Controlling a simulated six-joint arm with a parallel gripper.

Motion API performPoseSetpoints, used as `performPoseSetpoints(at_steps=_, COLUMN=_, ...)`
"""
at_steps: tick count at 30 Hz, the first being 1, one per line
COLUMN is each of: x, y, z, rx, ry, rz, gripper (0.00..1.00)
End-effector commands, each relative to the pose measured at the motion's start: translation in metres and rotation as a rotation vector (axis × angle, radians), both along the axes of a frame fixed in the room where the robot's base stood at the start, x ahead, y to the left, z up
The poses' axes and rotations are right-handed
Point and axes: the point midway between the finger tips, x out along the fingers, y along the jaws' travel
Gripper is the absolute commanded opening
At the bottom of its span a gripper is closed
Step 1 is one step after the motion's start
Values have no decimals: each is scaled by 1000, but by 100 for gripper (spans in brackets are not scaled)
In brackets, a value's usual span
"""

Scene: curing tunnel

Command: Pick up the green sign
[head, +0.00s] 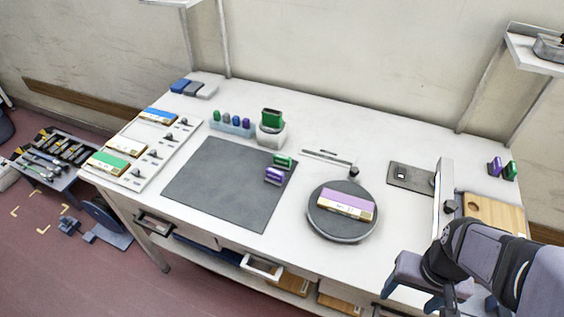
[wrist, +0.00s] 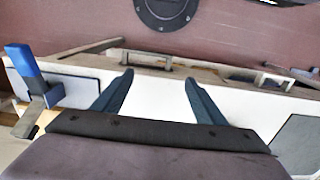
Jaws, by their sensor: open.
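The green sign (head: 109,162), a green plate on a pale block, lies at the front end of the white panel at the left of the table. A blue sign (head: 158,116) and a white sign (head: 125,146) lie behind it in the same row. A purple sign (head: 346,204) lies on the round dark turntable (head: 342,234) right of the middle. My gripper (head: 412,297) is at the table's front right, far from the green sign. In the wrist view my gripper (wrist: 159,77) is open, with nothing between its fingers; the green sign is not seen there.
A dark mat (head: 222,190) covers the left middle. Green and purple stamp-like pieces (head: 276,175) stand at its right edge. A rack of small coloured pieces (head: 232,124) and a white holder (head: 271,135) stand behind. An upright white plate (head: 442,185) stands near my arm. Open drawers (head: 262,267) jut from the front.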

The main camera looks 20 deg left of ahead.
Motion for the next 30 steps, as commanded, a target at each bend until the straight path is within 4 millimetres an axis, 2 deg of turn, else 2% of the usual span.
performPoseSetpoints(at_steps=5, x=7, y=2, z=2, rx=-2, ry=-3, rz=3, gripper=66)
performPoseSetpoints(at_steps=8, x=22, y=6, z=6, rx=-7, ry=-10, rz=10, gripper=66)
performPoseSetpoints(at_steps=11, x=51, y=16, z=13, rx=-16, ry=-27, rz=19, gripper=66)
performPoseSetpoints(at_steps=14, x=88, y=33, z=21, rx=-27, ry=-48, rz=32, gripper=66)
performPoseSetpoints(at_steps=17, x=130, y=58, z=29, rx=-40, ry=-75, rz=43, gripper=66)
performPoseSetpoints(at_steps=21, x=184, y=103, z=36, rx=-52, ry=-120, rz=55, gripper=66)
performPoseSetpoints(at_steps=26, x=234, y=165, z=40, rx=-57, ry=-176, rz=64, gripper=66)
performPoseSetpoints(at_steps=30, x=265, y=226, z=39, rx=-54, ry=-229, rz=69, gripper=66)
